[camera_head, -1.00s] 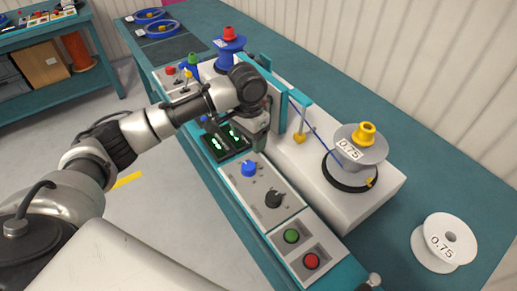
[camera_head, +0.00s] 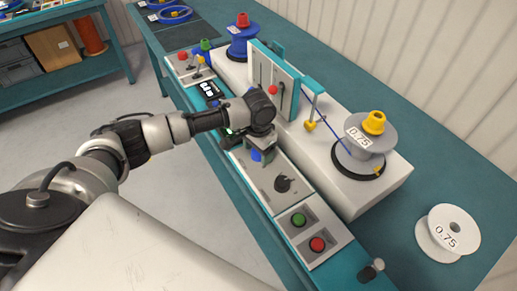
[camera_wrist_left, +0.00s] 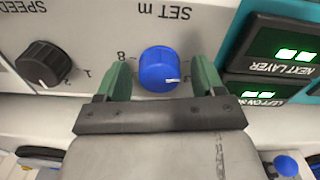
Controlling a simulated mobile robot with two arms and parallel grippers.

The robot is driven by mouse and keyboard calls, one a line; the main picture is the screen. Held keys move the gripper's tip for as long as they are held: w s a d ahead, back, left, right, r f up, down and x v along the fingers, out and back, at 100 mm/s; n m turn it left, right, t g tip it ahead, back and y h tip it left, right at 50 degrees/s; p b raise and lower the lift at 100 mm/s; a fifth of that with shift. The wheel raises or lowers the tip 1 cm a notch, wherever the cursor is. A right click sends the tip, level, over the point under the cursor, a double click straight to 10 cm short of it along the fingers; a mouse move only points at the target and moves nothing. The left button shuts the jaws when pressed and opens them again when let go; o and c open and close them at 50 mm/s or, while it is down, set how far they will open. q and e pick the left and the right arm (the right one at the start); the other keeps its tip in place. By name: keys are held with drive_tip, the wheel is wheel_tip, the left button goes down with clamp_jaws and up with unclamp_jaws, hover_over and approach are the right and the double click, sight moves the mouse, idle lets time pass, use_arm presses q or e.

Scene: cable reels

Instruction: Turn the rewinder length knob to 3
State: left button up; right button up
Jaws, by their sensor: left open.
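The blue length knob (camera_wrist_left: 158,66) sits on the rewinder panel under the words "SET m" in the left wrist view. A white line on its face points to the right there. My left gripper (camera_wrist_left: 162,74) is open, one green finger on each side of the knob, with a visible gap to each. In the head view my left gripper (camera_head: 260,148) is over the panel, and the blue knob (camera_head: 257,156) shows just below it, partly hidden. My right gripper is not in view.
A black speed knob (camera_wrist_left: 43,65) is beside the left finger in the wrist view. Green displays (camera_wrist_left: 283,45) are on the other side. Green (camera_head: 298,219) and red (camera_head: 317,244) buttons are nearer on the panel. A reel (camera_head: 366,140) stands on the rewinder; a white reel (camera_head: 447,233) lies right.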

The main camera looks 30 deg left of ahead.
use_arm(q)
drive_tip(key=c, duration=0.9)
drive_tip(key=shift+r+m+p, duration=0.2)
drive_tip(key=shift+m+p, duration=0.2)
drive_tip(key=shift+p, duration=0.2)
drive_tip(key=shift+m+p, duration=1.75)
drive_tip(key=shift+m, duration=0.35)
drive_tip(key=shift+f+m+p, duration=0.1)
drive_tip(key=shift+m+p, duration=0.45)
drive_tip(key=shift+m, duration=0.65)
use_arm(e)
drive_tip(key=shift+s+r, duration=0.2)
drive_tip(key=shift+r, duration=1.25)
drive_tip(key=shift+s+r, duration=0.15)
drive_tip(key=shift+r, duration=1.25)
use_arm(q)
drive_tip(key=shift+m, duration=0.3)
drive_tip(key=o, duration=0.9)
